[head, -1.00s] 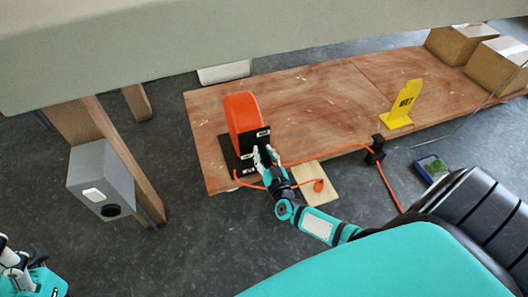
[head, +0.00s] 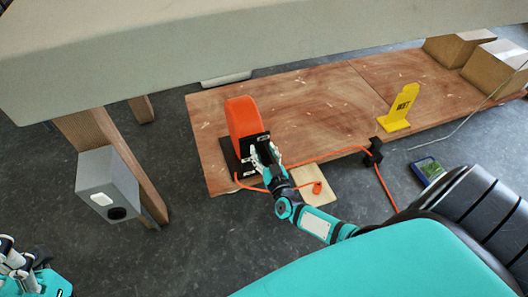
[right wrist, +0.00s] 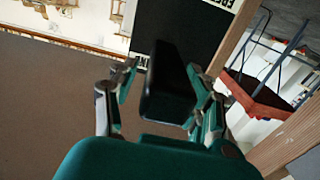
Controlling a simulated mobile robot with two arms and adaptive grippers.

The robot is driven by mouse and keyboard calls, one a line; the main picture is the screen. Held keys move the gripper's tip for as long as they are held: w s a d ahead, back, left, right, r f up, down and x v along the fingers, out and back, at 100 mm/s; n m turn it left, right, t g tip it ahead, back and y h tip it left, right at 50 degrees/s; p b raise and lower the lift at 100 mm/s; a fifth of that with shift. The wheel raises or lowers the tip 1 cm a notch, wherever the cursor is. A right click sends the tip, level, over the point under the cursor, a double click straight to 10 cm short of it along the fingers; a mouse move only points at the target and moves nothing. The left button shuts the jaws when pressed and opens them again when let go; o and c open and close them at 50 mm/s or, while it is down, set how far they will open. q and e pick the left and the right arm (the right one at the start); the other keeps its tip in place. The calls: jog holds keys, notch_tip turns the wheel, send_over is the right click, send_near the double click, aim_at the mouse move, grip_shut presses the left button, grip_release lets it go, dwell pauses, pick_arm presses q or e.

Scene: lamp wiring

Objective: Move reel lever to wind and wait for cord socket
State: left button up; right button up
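The orange cord reel (head: 243,118) stands on a black base at the left end of the wooden board. My right gripper (head: 265,155) is at its front face, which has small labels I cannot read. In the right wrist view a black lever-like bar (right wrist: 170,92) lies between the fingers of my right gripper (right wrist: 160,88). A gap shows at its left side, and the right finger is close beside it. An orange cord (head: 330,154) runs from the reel area, and its orange end piece (head: 317,188) lies on a pale wooden plate. My left gripper (head: 22,262) is at the lower left, away from the reel.
The wooden board (head: 310,105) bears a yellow sign (head: 400,107) and cardboard boxes (head: 497,68). The cord passes a black guide (head: 373,152) at the board's edge. A grey box with a round black hole (head: 107,187) is on a wooden leg. A large pale tabletop (head: 250,40) overhangs.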

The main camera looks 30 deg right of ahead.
jog(key=shift+f, duration=0.1)
jog(key=shift+s, duration=0.25)
jog(key=v, duration=1.1)
jog(key=shift+s+a, duration=0.2)
jog(key=shift+s, duration=0.05)
